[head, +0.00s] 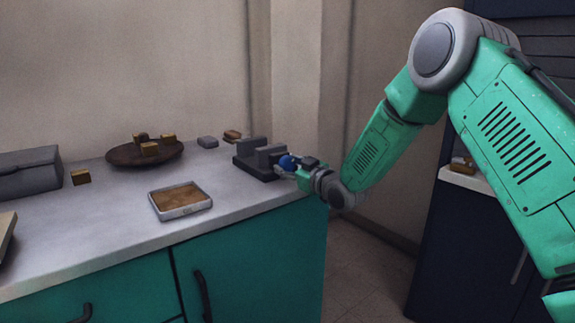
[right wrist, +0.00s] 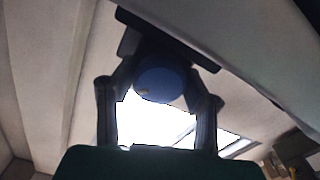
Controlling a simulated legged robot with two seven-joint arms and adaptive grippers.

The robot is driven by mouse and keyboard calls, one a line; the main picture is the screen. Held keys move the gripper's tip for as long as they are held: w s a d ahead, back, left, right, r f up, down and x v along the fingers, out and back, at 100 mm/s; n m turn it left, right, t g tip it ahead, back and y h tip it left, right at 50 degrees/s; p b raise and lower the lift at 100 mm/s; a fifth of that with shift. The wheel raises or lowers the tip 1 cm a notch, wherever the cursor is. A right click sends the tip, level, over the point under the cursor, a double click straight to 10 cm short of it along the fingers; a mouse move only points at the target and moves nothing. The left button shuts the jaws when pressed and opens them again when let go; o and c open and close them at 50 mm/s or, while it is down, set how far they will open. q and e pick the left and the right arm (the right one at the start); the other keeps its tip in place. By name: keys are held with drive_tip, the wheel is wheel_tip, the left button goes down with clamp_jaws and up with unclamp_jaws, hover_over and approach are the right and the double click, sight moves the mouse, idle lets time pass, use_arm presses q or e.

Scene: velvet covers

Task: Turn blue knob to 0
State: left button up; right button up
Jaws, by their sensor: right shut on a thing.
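The blue knob (head: 287,162) is on the right side of a dark grey device (head: 258,160) near the counter's right end. My right gripper (head: 296,166) reaches it from the right and is shut on the knob. In the right wrist view the round blue knob (right wrist: 160,82) sits between the two dark fingers (right wrist: 158,100), in front of the device's dark body. A small pale mark shows on the knob's lower left; I cannot read any number. My left gripper is in neither view.
The grey counter (head: 110,225) holds a square tray (head: 183,212), a brown bowl (head: 120,155) with several small blocks, a loose block (head: 80,177) and a grey box (head: 28,175). Small items lie behind the device. A dark cabinet (head: 440,250) stands at right.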

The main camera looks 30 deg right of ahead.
drive_tip(key=n+p, duration=0.1)
drive_tip(key=n, duration=0.3)
drive_tip(key=shift+n, duration=0.3)
drive_tip(key=shift+f+n, duration=0.15)
drive_tip(key=shift+n, duration=2.05)
drive_tip(key=shift+f, duration=0.1)
drive_tip(key=o, duration=0.9)
drive_tip(key=shift+o, duration=1.4)
drive_tip(key=shift+s, duration=0.1)
drive_tip(key=s, duration=1.1)
drive_tip(key=shift+s+d, duration=0.4)
drive_tip(key=shift+d, duration=0.05)
